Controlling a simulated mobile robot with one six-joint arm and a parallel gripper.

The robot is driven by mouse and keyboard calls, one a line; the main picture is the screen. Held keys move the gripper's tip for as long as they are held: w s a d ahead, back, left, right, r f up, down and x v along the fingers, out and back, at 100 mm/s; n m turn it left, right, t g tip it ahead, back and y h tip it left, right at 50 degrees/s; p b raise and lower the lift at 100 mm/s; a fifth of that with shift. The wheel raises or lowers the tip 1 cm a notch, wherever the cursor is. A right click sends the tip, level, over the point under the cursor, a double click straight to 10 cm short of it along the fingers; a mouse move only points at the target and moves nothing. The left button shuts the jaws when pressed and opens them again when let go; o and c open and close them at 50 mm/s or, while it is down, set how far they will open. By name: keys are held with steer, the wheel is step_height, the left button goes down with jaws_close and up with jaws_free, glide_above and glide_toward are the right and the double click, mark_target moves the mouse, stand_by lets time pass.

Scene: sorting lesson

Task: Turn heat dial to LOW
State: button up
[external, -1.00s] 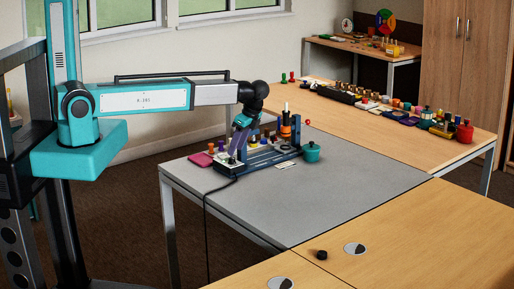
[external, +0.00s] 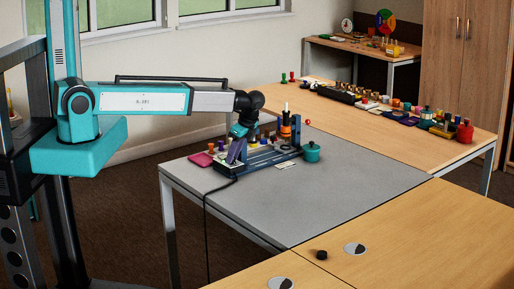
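A small corded unit (external: 222,171) sits near the far-left edge of the grey table, with a black cable running from its front over the table edge. My gripper (external: 233,161) points down and slightly left, just above or against this unit. The heat dial cannot be made out; it is small and may be hidden behind my gripper. My fingertips are too small and dark to tell whether they are open or shut, or touching anything.
A blue rack (external: 268,157) stands right beside my gripper, with an orange item (external: 285,130) upright on it. A teal pot (external: 312,152) and a magenta pad (external: 200,160) lie nearby. The grey table's front half (external: 300,205) is clear.

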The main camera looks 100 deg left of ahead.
steer(key=c, duration=0.5)
steer(key=shift+n, duration=0.4)
steer(key=n+h, duration=0.1)
steer(key=n, duration=0.2)
steer(key=shift+w+a+h, duration=0.1)
steer(key=shift+a+h, duration=0.1)
steer(key=shift+h, duration=0.2)
steer(key=shift+n+h+b, duration=0.4)
steer(key=shift+n+h, duration=0.2)
steer(key=shift+n, duration=1.4)
